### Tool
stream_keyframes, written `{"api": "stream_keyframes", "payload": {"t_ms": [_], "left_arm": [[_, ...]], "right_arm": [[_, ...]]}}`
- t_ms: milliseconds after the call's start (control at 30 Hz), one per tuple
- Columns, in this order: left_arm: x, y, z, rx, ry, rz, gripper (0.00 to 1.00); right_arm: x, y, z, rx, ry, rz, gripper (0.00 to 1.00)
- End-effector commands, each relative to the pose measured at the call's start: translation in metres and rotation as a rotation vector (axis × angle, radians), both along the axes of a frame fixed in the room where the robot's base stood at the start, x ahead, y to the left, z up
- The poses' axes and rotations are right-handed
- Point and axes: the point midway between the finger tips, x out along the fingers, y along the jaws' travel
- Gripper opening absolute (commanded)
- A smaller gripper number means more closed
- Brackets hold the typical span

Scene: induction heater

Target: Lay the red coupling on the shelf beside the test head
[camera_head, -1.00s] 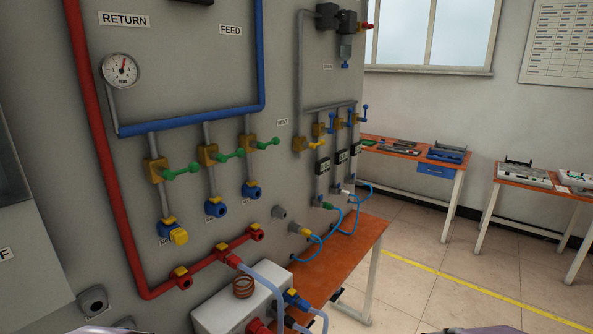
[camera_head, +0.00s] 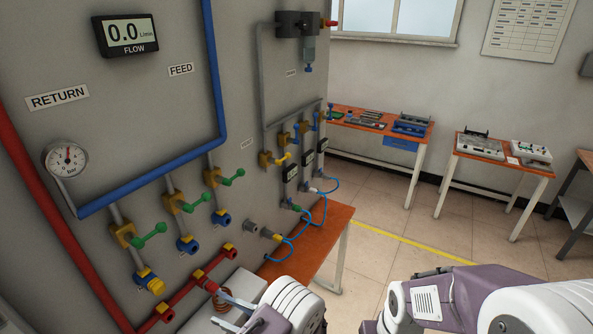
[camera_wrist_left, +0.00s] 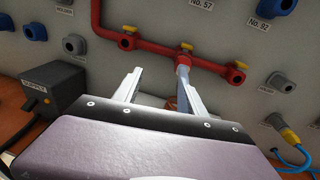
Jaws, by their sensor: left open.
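The red coupling (camera_head: 207,284) appears to be the red fitting at the lower end of the red pipe, with a pale hose on it; its outline is unclear. In the left wrist view the pale hose (camera_wrist_left: 182,78) hangs from the red pipe, close to my right-hand finger. My left gripper (camera_wrist_left: 161,75) is open and empty, below the red pipe; it also shows in the head view (camera_head: 238,306), near the hose. The orange shelf (camera_head: 325,233) runs along the wall. A white box with a copper coil (camera_head: 222,300), possibly the test head, is partly hidden by my left arm.
Red valves and pipe (camera_wrist_left: 152,44) stand out from the grey panel. A dark box (camera_wrist_left: 52,90) is left of my left gripper. Blue hoses (camera_head: 300,236) loop over the shelf.

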Motion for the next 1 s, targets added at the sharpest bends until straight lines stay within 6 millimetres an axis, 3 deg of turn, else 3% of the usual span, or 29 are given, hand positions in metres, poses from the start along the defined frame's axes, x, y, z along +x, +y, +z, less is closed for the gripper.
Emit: {"api": "stream_keyframes", "payload": {"t_ms": [33, 200, 567, 1000], "left_arm": [[0.004, -0.007, 0.007, 0.034, 0.001, -0.043, 0.49], [0.013, -0.021, 0.009, 0.093, -0.008, -0.123, 0.49], [0.015, -0.02, 0.008, 0.095, -0.009, -0.125, 0.49], [0.043, 0.03, 0.007, 0.094, -0.008, -0.121, 0.49]], "right_arm": [[0.0, 0.0, 0.01, 0.0, 0.0, 0.0, 0.0], [0.0, 0.0, 0.014, 0.0, 0.0, 0.0, 0.0], [0.0, 0.0, 0.013, 0.0, 0.0, 0.0, 0.0], [0.0, 0.0, 0.021, 0.0, 0.0, 0.0, 0.0]]}}
